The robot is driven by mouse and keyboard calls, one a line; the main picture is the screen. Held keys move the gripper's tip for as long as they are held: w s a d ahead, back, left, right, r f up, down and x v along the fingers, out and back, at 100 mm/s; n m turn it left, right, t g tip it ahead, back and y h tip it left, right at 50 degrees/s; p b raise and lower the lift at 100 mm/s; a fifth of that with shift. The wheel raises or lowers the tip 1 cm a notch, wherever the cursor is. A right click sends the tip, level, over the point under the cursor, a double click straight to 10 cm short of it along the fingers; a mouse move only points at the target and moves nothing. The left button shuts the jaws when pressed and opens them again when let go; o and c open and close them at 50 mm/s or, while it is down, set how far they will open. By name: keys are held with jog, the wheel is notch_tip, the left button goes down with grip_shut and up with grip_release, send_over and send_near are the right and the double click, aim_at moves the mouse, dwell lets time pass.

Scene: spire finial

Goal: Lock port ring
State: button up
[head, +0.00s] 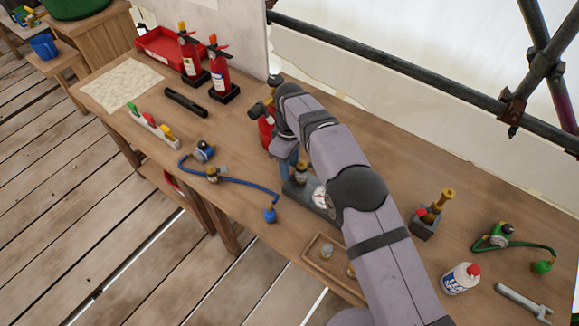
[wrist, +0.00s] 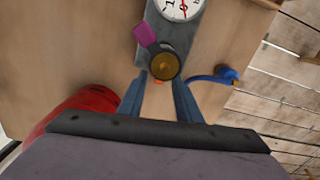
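A grey block with a round white gauge dial (head: 320,198) stands on the workbench; the dial (wrist: 182,7) is cut off at the top of the wrist view. A brass round port ring with a dark centre (wrist: 165,66) sits on this block, with a magenta tab (wrist: 145,35) beside it. The brass port (head: 301,174) shows in the head view next to my fingers. My gripper (wrist: 160,82) is open, its two blue-grey fingers apart with the port just beyond and between their tips. I cannot tell whether they touch it. My arm hides part of the block.
A red cylinder (wrist: 85,108) stands close beside my gripper, partly hidden by my arm in the head view (head: 266,130). A blue hose (head: 235,180) lies left of the block. A small wooden tray (head: 311,256) lies in front. Two red extinguishers (head: 219,75) stand behind.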

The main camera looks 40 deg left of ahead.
jog(key=shift+f, duration=1.05)
grip_shut()
jog(key=shift+s+n, duration=0.1)
jog(key=shift+n, duration=0.3)
jog(key=n, duration=0.1)
jog(key=s+n+b, duration=0.1)
jog(key=n, duration=0.2)
jog(key=shift+s+d+b, duration=0.2)
jog(key=shift+d+b, duration=0.1)
jog(key=shift+b, duration=0.1)
jog(key=n, duration=0.2)
jog(key=s+n, duration=0.1)
jog(key=n, duration=0.1)
jog(key=shift+d+b, duration=0.35)
jog(key=shift+d, duration=0.05)
jog(key=shift+s+d+n, duration=0.1)
jog(key=shift+d+n, duration=0.1)
jog(key=shift+n, duration=0.5)
jog(key=shift+s+d+n, duration=0.1)
jog(key=shift+d+n, duration=0.05)
jog(key=shift+n, duration=0.55)
